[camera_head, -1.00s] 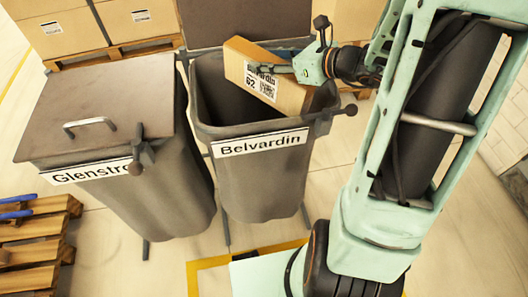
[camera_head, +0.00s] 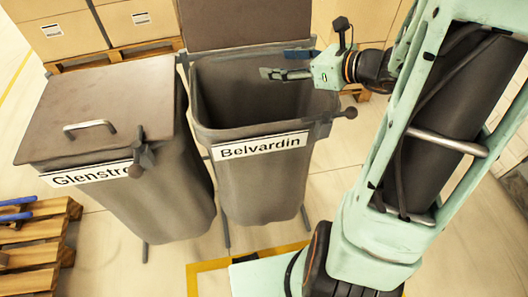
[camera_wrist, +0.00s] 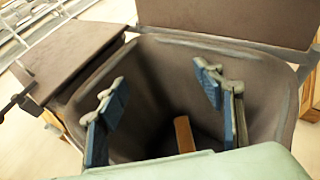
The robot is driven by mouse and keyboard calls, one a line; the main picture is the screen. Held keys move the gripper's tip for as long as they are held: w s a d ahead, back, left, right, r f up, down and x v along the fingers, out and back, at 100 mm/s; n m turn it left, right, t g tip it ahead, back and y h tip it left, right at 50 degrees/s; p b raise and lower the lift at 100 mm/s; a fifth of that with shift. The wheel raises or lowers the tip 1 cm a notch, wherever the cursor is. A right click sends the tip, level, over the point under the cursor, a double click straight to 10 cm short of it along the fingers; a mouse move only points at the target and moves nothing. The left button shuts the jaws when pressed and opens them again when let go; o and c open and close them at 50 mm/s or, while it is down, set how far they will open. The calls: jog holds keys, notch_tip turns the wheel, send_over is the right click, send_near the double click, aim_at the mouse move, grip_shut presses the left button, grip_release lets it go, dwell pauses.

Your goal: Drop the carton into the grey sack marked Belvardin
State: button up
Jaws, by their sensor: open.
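The grey sack marked Belvardin (camera_head: 255,185) stands with its lid raised at the back and its mouth uncovered. My gripper (camera_head: 278,64) is over the back right of its mouth, jaws apart, with nothing between them. In the wrist view my gripper's blue-padded fingers (camera_wrist: 165,105) are spread above the sack's inside. The carton (camera_wrist: 184,134) shows there as a brown strip deep in the sack, between the fingers and apart from them; its lower part is hidden by my gripper's body. The head view does not show the carton.
A second sack marked Glenstro (camera_head: 150,190), with its lid (camera_head: 100,100) shut, stands to the left. Boxes (camera_head: 55,35) on a pallet are behind. A wooden pallet (camera_head: 35,240) lies at the lower left. A knobbed latch (camera_head: 335,115) sticks out at the Belvardin sack's right rim.

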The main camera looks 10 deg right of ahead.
jog(key=v, duration=0.7)
jog(key=shift+s+d+r, duration=0.15)
jog(key=shift+s+r, duration=0.05)
jog(key=shift+s, duration=0.05)
